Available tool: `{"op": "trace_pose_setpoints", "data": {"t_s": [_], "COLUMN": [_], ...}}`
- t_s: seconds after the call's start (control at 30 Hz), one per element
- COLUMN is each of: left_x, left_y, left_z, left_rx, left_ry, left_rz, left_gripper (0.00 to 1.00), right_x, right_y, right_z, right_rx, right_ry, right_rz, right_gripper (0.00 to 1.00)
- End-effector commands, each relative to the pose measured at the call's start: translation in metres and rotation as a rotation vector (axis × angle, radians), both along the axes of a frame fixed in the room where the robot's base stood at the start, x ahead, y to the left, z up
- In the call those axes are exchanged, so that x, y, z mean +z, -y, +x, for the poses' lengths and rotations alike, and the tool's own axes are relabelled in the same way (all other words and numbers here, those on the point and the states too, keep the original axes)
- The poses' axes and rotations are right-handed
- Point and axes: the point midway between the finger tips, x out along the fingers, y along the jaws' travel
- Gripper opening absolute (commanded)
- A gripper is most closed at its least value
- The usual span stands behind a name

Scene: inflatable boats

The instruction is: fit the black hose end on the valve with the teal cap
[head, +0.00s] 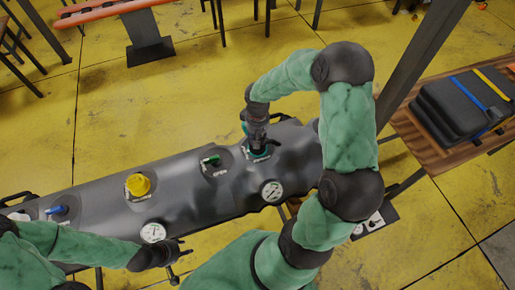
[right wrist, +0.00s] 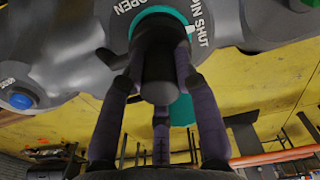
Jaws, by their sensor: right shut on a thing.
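The valve with the teal cap (head: 258,153) sits on the grey inflatable tube. In the right wrist view its teal ring (right wrist: 160,14) shows at the top, and the open teal cap (right wrist: 182,110) hangs to one side. My right gripper (head: 256,135) is above this valve, with its fingers shut around the black hose end (right wrist: 158,75). The hose end points at the teal ring and overlaps it in the right wrist view; I cannot tell whether it is seated. My left gripper (head: 180,262) is open and empty near the tube's front edge.
The grey tube (head: 105,208) also bears a green valve (head: 210,161), a yellow cap (head: 138,185), a blue valve (head: 57,210) and gauges (head: 272,191), (head: 153,232). A wooden bench (head: 420,140) with a black case (head: 462,105) stands right.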

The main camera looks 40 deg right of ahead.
Motion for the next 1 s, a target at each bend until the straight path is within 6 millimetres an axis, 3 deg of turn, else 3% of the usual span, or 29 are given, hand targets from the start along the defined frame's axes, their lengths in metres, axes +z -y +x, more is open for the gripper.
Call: {"op": "trace_pose_setpoints", "data": {"t_s": [0.17,0.53,1.0], "left_x": [-0.004,-0.03,-0.036], "left_y": [0.0,0.0,0.0], "left_z": [0.0,0.0,0.0], "left_rx": [0.0,0.0,0.0], "left_ry": [0.0,0.0,0.001], "left_rz": [0.0,0.0,0.0], "left_gripper": [0.4,0.4,0.4], "right_x": [-0.001,-0.003,-0.002], "right_y": [0.0,0.0,0.0], "right_z": [0.0,0.0,0.0], "right_rx": [-0.026,-0.317,-0.399], "right_ry": [0.001,0.0,0.0], "right_rz": [0.0,0.0,0.0], "right_gripper": [0.0,0.0,0.0]}}
